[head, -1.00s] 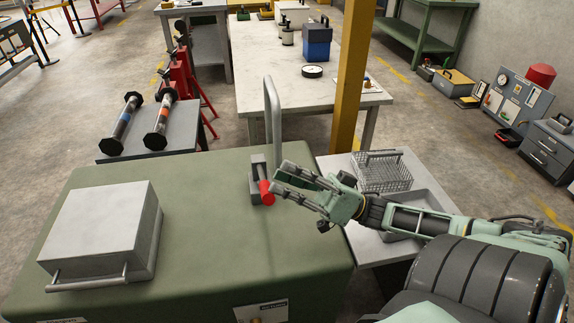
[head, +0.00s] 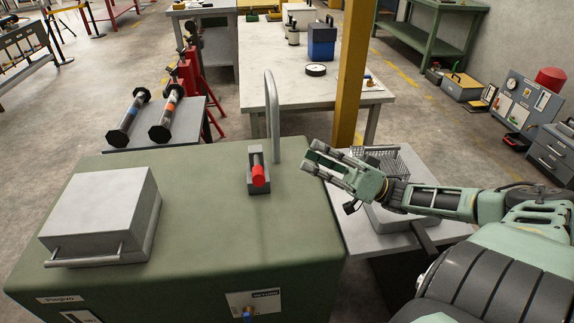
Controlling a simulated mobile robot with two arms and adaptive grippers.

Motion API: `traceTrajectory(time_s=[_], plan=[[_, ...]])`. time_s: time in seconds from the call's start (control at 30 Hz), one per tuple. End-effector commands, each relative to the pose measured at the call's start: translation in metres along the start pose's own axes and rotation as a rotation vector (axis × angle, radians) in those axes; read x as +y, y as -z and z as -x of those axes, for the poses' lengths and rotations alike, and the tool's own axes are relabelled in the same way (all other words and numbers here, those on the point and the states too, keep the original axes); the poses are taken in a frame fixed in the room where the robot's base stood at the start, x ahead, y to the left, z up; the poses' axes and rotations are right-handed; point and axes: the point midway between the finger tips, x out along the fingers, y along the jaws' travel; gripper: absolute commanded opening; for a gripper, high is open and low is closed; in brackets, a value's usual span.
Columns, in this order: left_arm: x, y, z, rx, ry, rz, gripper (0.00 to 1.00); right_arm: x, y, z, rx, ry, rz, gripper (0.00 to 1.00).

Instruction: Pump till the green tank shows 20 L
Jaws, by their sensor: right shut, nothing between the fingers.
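The green tank (head: 190,215) fills the lower left and middle of the head view. A small grey pump bracket with a lever is on its top, near the right edge, and the lever ends in a red grip (head: 260,177). A bent grey pipe (head: 271,110) rises behind it. My right gripper (head: 309,157) is shut and empty, to the right of the red grip and apart from it. I cannot read any litre figure. My left gripper is not in view.
A grey box-shaped lid with a bar handle (head: 103,213) is on the tank's left side. A side table with a wire basket (head: 395,160) stands under my right arm. A yellow post (head: 352,80) rises behind the gripper. Two spools (head: 128,120) lie on a stand at left.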

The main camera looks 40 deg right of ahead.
Motion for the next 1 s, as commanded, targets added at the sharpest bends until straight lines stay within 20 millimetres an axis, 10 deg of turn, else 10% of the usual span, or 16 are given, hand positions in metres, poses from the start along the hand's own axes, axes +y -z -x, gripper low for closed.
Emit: traceTrajectory(time_s=[0.47, 1.0], plan=[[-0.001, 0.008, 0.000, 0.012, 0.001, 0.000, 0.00, 0.004, 0.005, -0.003, 0.002, -0.003, -0.001, 0.00], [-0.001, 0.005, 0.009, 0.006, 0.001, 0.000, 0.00, 0.004, -0.001, -0.098, 0.002, -0.006, -0.005, 0.00]])
